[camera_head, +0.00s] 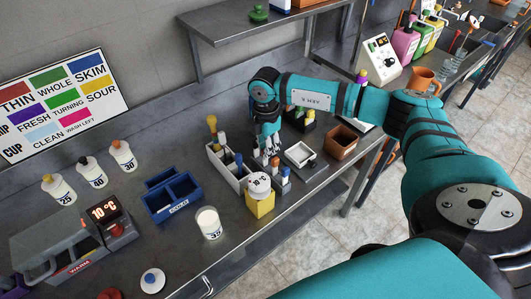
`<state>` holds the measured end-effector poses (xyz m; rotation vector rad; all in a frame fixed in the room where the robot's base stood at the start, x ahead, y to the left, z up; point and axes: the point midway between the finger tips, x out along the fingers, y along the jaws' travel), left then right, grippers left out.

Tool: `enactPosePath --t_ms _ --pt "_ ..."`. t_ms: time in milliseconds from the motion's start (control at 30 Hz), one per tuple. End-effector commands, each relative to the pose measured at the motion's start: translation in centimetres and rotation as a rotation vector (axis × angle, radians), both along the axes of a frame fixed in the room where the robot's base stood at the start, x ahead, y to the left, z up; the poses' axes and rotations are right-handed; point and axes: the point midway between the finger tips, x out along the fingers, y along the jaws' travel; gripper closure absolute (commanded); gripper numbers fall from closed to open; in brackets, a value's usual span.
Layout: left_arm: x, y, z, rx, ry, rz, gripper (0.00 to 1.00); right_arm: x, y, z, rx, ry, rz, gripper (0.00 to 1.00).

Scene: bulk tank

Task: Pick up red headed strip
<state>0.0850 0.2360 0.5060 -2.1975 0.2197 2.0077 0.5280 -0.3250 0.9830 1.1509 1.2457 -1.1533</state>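My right arm reaches in from the right, and its gripper (268,152) points down at the middle of the bench, above the white divided rack. Its fingers are small here and I cannot tell how far apart they are. Small strips with coloured heads (284,173) stand just below and right of the fingers; one head looks red or orange, others blue or white. The gripper hides part of this group, and I see nothing clearly held. My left gripper is not in view.
A yellow box with a round dial (259,194) stands close below the gripper. The white rack (227,170) is at its left, a white tray (300,154) and a brown box (341,139) at its right. A blue divided bin (172,196) and a white cup (209,223) stand further left.

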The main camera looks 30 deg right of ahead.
Motion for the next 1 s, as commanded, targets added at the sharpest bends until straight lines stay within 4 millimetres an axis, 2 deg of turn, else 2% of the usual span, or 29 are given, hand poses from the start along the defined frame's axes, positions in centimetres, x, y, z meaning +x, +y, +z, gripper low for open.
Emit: enactPosePath --t_ms 133,333,367,500,767,867,1000 --pt "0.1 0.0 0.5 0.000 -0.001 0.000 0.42 0.0 0.1 -1.2 0.000 0.000 0.001 0.79" --pt "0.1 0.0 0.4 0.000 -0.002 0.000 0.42 0.0 0.1 -1.3 0.001 -0.002 0.001 0.79" --pt "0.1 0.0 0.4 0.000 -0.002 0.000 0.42 0.0 0.1 -1.3 0.001 -0.002 0.001 0.80" --pt "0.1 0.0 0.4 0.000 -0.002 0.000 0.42 0.0 0.1 -1.3 0.001 -0.002 0.001 0.98" --pt "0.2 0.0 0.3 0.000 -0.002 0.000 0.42 0.1 0.1 -1.2 0.001 -0.002 0.001 0.98" --pt "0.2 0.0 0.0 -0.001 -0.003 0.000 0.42 0.1 0.1 -0.6 0.001 -0.004 0.000 0.98" --pt "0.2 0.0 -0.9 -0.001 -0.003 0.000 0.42 0.2 0.0 1.6 0.001 -0.007 0.002 0.98"
